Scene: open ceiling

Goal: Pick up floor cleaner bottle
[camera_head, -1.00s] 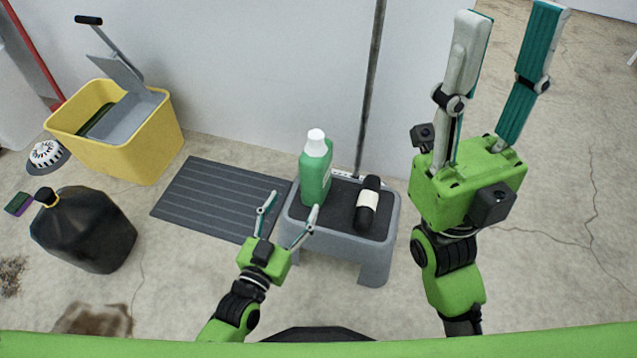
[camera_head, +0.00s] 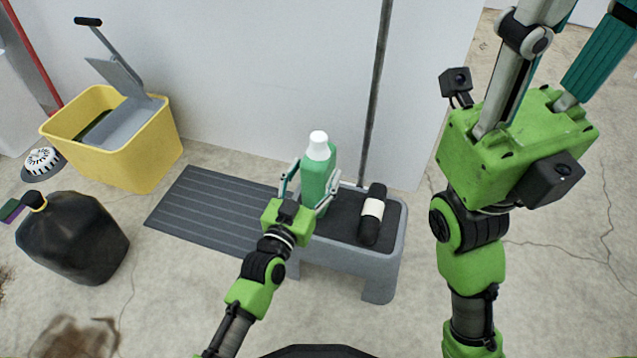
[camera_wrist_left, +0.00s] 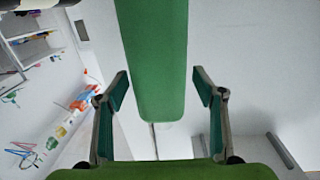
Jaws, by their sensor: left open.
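The green floor cleaner bottle (camera_head: 316,180) with a white cap stands upright on a grey step stool (camera_head: 345,256). My left gripper (camera_head: 309,180) is at the bottle, with one finger on each side of it. In the left wrist view the green bottle (camera_wrist_left: 155,60) is between the two spread fingers, with a visible gap on both sides. The gripper's body hides the lower part of the bottle in the head view. My right gripper (camera_head: 565,50) is raised at the right with its fingers apart; its fingertips are cut off by the frame.
A black bottle with a white label (camera_head: 372,213) lies on the stool, right of the cleaner. A thin pole (camera_head: 376,90) stands behind.

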